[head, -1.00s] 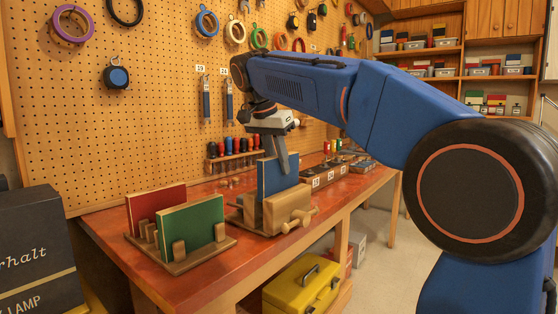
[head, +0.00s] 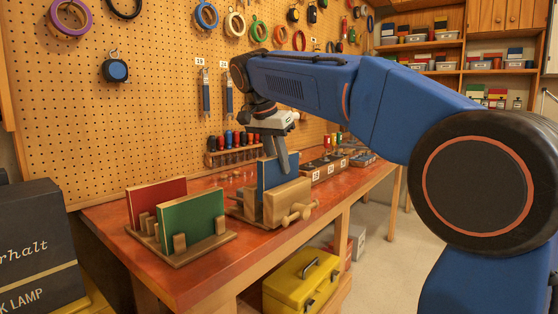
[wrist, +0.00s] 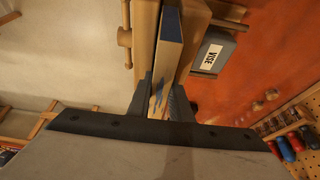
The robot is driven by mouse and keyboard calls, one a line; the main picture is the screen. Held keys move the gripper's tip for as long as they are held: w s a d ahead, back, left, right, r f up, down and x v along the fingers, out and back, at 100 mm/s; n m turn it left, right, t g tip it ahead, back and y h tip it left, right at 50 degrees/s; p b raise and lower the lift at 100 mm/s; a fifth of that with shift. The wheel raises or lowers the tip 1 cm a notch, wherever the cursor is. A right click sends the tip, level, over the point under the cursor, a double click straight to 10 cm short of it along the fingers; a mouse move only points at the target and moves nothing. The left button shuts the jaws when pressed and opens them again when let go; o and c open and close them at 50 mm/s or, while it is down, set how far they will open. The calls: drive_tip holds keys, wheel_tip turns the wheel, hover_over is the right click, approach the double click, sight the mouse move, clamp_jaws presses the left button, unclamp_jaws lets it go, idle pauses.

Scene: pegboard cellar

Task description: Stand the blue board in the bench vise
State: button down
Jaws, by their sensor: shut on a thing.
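The blue board (head: 269,174) stands upright in the bench vise (head: 287,203), between its wooden jaws. My gripper (head: 282,168) comes down from above and is shut on the board's upper part. In the wrist view, the board (wrist: 168,45) runs edge-on between my two fingers (wrist: 162,97). The vise's wooden jaws (wrist: 146,40) lie on both sides of it, with a grey "VISE" label (wrist: 213,52) at the right. The board's lower edge is hidden by the front jaw, so I cannot tell whether it touches the bottom.
A wooden rack (head: 204,250) left of the vise holds a red board (head: 157,197) and a green board (head: 192,220). Screwdrivers (head: 238,140) stand in a holder behind. A row of dark labelled bins (head: 325,168) lies to the right. A yellow toolbox (head: 301,280) sits below the bench.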

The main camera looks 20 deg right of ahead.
drive_tip(key=shift+f, duration=0.65)
drive_tip(key=c, duration=1.5)
unclamp_jaws()
drive_tip(key=shift+c, duration=0.2)
drive_tip(key=shift+r, duration=4.95)
